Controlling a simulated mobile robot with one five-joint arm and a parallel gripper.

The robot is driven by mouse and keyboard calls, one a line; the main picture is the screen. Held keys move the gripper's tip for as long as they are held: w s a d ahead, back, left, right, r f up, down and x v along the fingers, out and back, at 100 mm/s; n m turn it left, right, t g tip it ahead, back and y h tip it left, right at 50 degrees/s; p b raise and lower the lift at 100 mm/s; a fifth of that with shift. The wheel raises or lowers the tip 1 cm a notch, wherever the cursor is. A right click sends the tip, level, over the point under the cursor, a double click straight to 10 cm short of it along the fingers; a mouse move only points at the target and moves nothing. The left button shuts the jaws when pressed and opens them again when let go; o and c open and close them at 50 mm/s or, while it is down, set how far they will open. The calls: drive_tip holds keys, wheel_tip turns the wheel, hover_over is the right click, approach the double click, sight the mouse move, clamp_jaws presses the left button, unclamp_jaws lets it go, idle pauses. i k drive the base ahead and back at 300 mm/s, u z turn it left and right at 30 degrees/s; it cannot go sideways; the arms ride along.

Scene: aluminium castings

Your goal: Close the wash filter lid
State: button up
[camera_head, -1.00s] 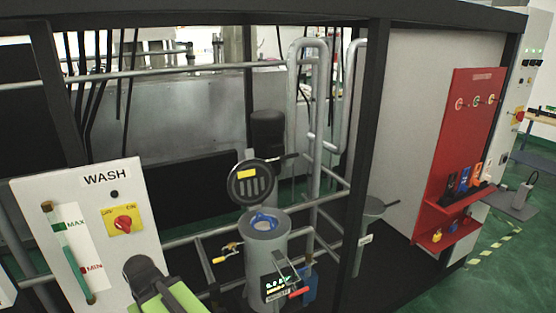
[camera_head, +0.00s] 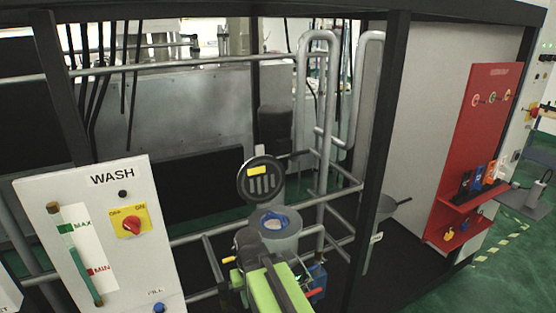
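The wash filter is a grey cylindrical housing (camera_head: 288,238) with an open top and a blue ring (camera_head: 273,221) inside. Its round dark lid (camera_head: 260,180), with a yellow label, stands upright and open behind the opening. My green and black arm reaches up from the bottom and covers the front of the housing. The arm's dark end is just in front and to the left of the housing, below the rim. My gripper's fingers cannot be made out, and I cannot tell whether it touches the housing.
The WASH panel (camera_head: 95,235) with a red switch stands at the left. A black frame post (camera_head: 384,140) rises right of the filter. Grey pipes (camera_head: 330,130) run behind it. A yellow-handled valve (camera_head: 229,260) sits left of the housing. A red board (camera_head: 474,150) is farther right.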

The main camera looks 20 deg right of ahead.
sight(262, 178)
drive_tip(key=u, duration=0.1)
drive_tip(key=k, duration=0.3)
drive_tip(key=z, duration=0.4)
drive_tip(key=i, duration=0.5)
drive_tip(key=u, duration=1.3)
drive_tip(key=k, duration=0.85)
drive_tip(key=z, duration=0.25)
drive_tip(key=i, duration=1)
drive_tip(key=u, duration=0.1)
